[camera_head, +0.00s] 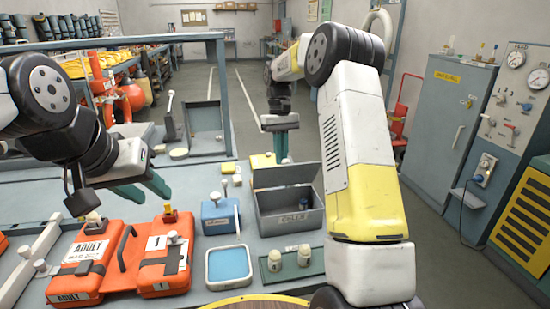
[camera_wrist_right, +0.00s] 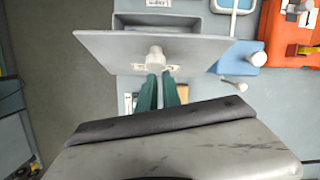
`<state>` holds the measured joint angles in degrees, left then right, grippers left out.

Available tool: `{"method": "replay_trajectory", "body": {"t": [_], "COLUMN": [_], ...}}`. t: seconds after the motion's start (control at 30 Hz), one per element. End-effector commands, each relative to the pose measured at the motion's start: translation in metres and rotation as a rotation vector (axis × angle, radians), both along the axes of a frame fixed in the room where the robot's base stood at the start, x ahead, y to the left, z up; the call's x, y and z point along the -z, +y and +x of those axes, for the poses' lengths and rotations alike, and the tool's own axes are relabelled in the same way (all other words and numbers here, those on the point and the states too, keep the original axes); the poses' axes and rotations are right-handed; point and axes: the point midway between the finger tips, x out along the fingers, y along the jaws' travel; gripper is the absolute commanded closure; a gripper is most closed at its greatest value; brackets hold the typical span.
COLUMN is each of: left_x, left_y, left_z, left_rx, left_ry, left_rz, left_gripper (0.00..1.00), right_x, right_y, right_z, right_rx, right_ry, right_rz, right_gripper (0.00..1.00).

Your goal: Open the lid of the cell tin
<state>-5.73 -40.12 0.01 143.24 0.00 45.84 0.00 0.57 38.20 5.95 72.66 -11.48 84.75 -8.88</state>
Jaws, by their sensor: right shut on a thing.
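The grey cell tin (camera_head: 290,222), marked CELLS, stands on the bench, and a dark blue cell (camera_head: 306,196) shows inside it. Its lid (camera_head: 286,177) is raised at the back, so the tin is open. In the right wrist view the lid (camera_wrist_right: 105,43) is seen from its outer side, with a pale knob (camera_wrist_right: 155,56). My right gripper (camera_head: 281,157) is behind the lid; its green fingers (camera_wrist_right: 160,85) are shut on the knob. My left gripper (camera_head: 143,189) is open and empty above the orange cases, left of the tin.
Orange cases (camera_head: 165,262), a blue box (camera_head: 218,217) and a blue-lined tray (camera_head: 229,266) stand left of the tin. Two pale-topped jars (camera_head: 275,260) sit in front of it. A yellow block (camera_head: 262,161) lies behind it.

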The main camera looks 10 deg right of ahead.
Motion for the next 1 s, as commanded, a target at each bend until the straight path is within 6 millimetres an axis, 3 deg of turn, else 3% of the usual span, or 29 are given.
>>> {"method": "replay_trajectory", "body": {"t": [0.03,0.27,0.63,1.0], "left_x": [0.000,0.000,0.000,0.000], "left_y": [0.000,0.000,0.000,0.000], "left_z": [0.000,0.000,0.000,0.000], "left_rx": [0.000,0.000,0.000,0.000], "left_ry": [0.000,0.000,0.000,0.000], "left_rz": [0.000,0.000,0.000,0.000], "left_gripper": [0.64,0.64,0.64,0.64], "right_x": [0.001,0.001,-0.004,-0.060], "right_y": [-0.009,-0.007,-0.006,-0.005], "right_z": [0.001,-0.001,0.000,0.016], "right_rx": [0.007,0.005,0.004,0.005], "right_ry": [0.002,0.006,0.006,0.006], "right_rz": [-0.016,-0.012,-0.009,-0.011], "right_gripper": [0.96,0.54,0.54,0.54]}}
